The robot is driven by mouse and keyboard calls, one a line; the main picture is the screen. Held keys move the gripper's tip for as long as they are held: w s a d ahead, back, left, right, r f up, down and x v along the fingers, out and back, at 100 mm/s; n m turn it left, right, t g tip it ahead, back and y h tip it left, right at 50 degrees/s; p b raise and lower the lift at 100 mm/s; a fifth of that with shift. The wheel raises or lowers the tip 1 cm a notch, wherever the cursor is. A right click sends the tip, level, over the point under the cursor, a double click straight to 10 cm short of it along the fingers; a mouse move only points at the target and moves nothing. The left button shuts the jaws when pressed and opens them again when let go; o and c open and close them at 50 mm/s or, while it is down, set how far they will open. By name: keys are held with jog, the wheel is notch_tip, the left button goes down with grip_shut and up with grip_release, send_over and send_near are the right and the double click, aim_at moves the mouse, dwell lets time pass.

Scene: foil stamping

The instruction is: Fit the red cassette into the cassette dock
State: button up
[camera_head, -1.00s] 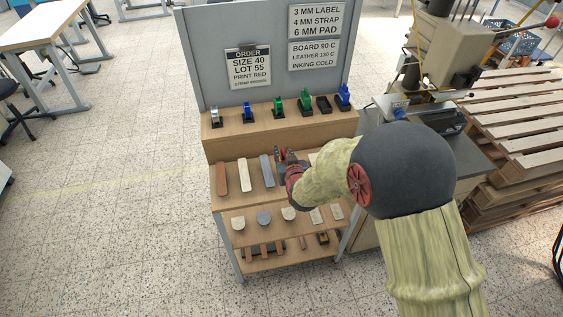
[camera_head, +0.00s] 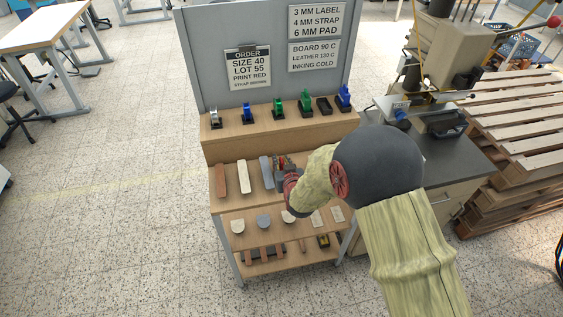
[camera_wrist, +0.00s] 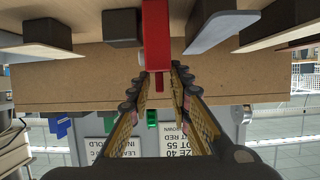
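The red cassette (camera_wrist: 157,36) shows in the wrist view as a red upright block with a narrow red tab at one end and a small pale round part at its side. My gripper (camera_wrist: 161,78) has its two fingers drawn in close on either side of the tab end; the contact itself is partly hidden. In the head view my gripper (camera_head: 281,163) is over the middle shelf, right of the grey bar, with a little red showing. I cannot make out the cassette dock for certain; a dark fixture (camera_head: 445,122) sits on the press bench at the right.
Upright cassettes in blue (camera_head: 343,97) and green (camera_head: 305,103) stand on the top shelf beside an empty black holder (camera_head: 324,106). Brown (camera_head: 220,181), cream (camera_head: 243,177) and grey (camera_head: 266,172) bars lie near my gripper. The press (camera_head: 450,60) and pallets (camera_head: 515,130) are at the right.

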jog(key=o, duration=0.4)
jog(key=shift+r, duration=0.25)
jog(key=p+v, duration=0.2)
jog(key=v, duration=1)
